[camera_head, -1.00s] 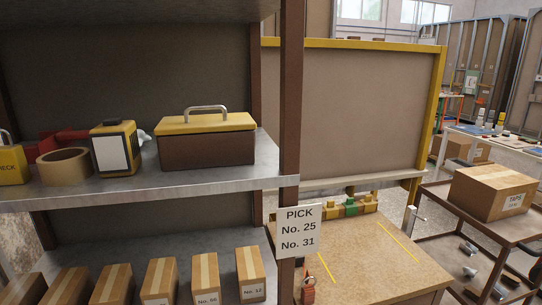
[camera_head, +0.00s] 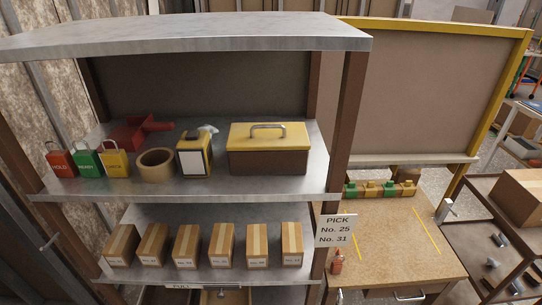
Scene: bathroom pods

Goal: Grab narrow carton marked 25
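Several narrow brown cartons with pale tape stand in a row on the lower metal shelf (camera_head: 200,278). The leftmost carton (camera_head: 121,243) and the rightmost carton (camera_head: 291,240) mark the ends of the row, with small gaps between neighbours. Each has a white label low on its front face, but the print is too small for me to tell which is 25. A white sign (camera_head: 335,230) on the rack's right post reads "PICK No. 25 No. 31". Neither of my grippers is in view.
The shelf above holds red, green and yellow tags, a tape roll (camera_head: 156,165), a yellow device (camera_head: 194,154) and a toolbox (camera_head: 267,150). The rack's right post (camera_head: 343,130) borders the shelves. A workbench (camera_head: 395,250) stands to the right.

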